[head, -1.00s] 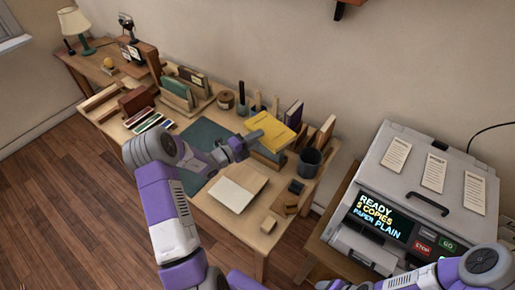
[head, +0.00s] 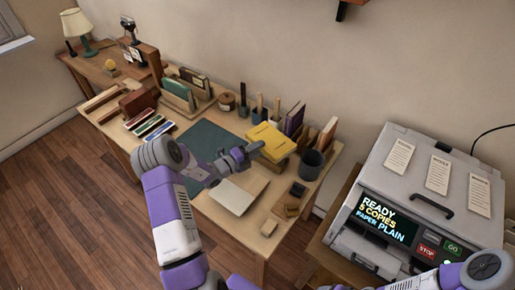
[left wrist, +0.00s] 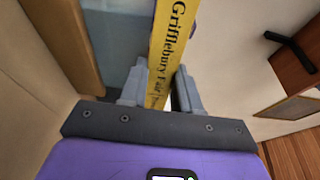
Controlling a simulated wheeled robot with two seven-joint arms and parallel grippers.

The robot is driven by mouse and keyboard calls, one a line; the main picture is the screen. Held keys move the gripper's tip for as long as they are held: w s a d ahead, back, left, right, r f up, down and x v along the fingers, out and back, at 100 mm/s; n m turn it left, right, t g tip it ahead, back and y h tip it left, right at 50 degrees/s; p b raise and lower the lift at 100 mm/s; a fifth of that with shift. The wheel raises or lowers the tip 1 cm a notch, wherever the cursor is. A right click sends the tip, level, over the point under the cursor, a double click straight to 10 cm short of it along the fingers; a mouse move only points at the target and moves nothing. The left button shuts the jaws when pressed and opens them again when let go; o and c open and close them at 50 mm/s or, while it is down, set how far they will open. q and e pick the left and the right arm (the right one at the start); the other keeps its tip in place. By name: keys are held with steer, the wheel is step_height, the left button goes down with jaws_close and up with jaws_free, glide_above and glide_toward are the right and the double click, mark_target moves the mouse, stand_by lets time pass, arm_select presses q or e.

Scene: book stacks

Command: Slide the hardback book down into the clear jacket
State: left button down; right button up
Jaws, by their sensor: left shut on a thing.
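My left gripper (head: 250,152) is shut on the yellow hardback book (head: 271,141) at the right part of the desk. In the left wrist view the book (left wrist: 168,50) stands between the two fingers (left wrist: 157,88), with the title "Grifflebury Fair" running along its spine. I cannot make out the clear jacket for certain. My right gripper is not in view; only part of my right arm shows at the lower right.
A pale sheet (head: 236,196) lies in front of my left gripper and a green mat (head: 208,143) left of it. A dark cup (head: 312,163) and upright books (head: 293,120) stand close to the yellow book. A copier (head: 430,200) is at the right.

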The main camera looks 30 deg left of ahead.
arm_select(q)
steer(key=c, duration=0.8)
jaws_free()
steer(key=v, duration=0.4)
steer(key=p+v, duration=0.1)
steer(key=v, duration=0.3)
steer(key=r+p+v, duration=0.1)
steer(key=v, duration=0.3)
